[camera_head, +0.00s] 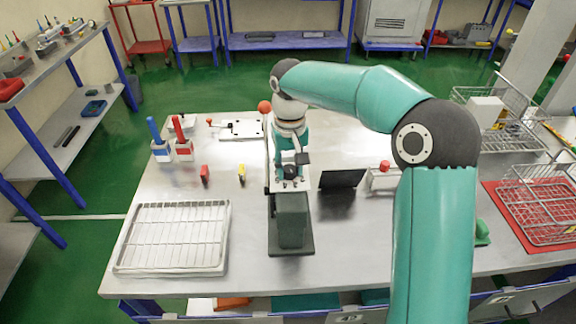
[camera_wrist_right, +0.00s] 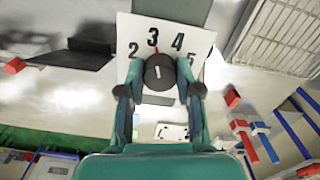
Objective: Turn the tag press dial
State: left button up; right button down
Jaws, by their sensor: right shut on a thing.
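The tag press (camera_head: 291,222) stands mid-table in the head view, with a dark grey-green body and a white plate at its far end. In the right wrist view its dial (camera_wrist_right: 160,72) is a round black knob on a white plate (camera_wrist_right: 187,28) numbered 2, 3, 4 and 5. A short white line shows on the knob, and a small red mark lies just below the 3. My right gripper (camera_wrist_right: 160,92) is shut on the dial, one finger on each side. In the head view my right gripper (camera_head: 290,178) is above the plate and partly hides the dial. My left gripper is not in view.
A red-ball lever (camera_head: 264,107) rises beside the press. A black panel (camera_head: 342,179) stands right of it. Wire baskets (camera_head: 540,205) stand at right.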

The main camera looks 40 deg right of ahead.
aim_at(289, 168)
jog(key=shift+w+r, duration=0.15)
dwell(0.3)
jog(key=c, duration=0.8)
grip_release()
notch_tip(289, 168, up, 12)
jog(key=shift+f, duration=0.15)
